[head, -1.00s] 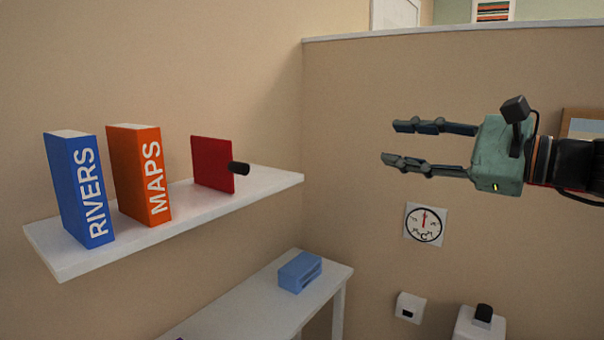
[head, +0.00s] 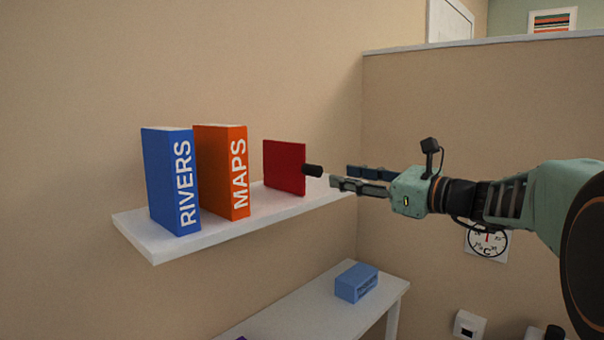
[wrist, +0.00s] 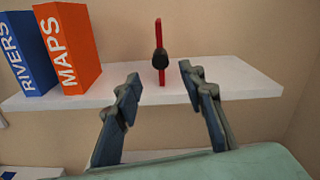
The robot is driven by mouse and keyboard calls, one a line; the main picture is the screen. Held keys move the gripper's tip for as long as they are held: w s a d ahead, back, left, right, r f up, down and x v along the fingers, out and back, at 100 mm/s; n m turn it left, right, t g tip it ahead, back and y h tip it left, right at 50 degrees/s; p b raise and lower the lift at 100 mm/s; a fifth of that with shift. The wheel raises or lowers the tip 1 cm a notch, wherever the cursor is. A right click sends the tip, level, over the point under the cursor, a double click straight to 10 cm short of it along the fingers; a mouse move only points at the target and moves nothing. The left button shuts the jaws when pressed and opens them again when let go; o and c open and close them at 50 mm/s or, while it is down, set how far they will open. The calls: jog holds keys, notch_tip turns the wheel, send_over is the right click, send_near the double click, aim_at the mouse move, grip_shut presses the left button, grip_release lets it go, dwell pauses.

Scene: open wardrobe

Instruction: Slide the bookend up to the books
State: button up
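The red bookend (head: 284,167) stands upright on the white shelf (head: 160,247), with a black knob (head: 313,170) on its right side. The orange MAPS book (head: 222,172) and the blue RIVERS book (head: 170,182) stand to its left, with a gap between MAPS and the bookend. My gripper (head: 338,177) is just right of the knob in the head view. In the wrist view my gripper (wrist: 158,72) is open, its fingers apart, with the bookend (wrist: 159,30) and its knob (wrist: 160,60) showing beyond and between the fingertips. I see no contact.
Below the shelf is a white table (head: 330,310) with a blue box (head: 357,282). A round dial (head: 487,241) is on the wall to the right. The shelf is bare between MAPS and the bookend.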

aim_at(319, 171)
jog(key=x, duration=1)
jog(key=shift+w, duration=0.1)
jog(key=shift+c, duration=0.4)
grip_shut()
